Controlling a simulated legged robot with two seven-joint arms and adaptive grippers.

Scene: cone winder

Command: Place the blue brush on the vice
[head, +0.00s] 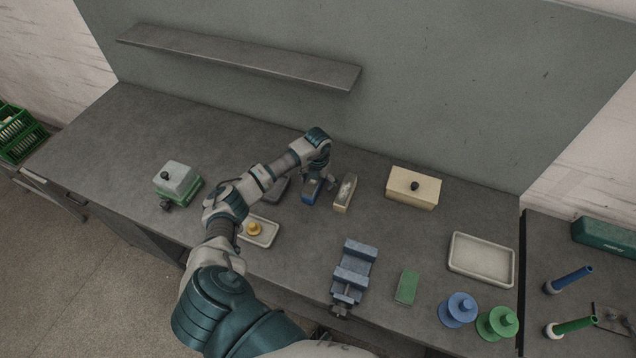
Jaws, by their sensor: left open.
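The blue brush (310,195) lies on the grey bench, left of a similar cream-sided brush (345,192). My left gripper (319,184) points down over the blue brush from above. It is open, and its fingers partly hide the brush. Whether the fingers touch it I cannot tell. The blue-grey vice (354,271) stands nearer the front edge of the bench, below and right of the brush, with nothing visible on it. My right gripper is not in view.
A dark object is partly hidden left of the gripper. A green block (407,287), blue spool (458,309), green spool (498,322) and empty tray (456,262) lie right of the vice. A cream box (413,190) stands behind.

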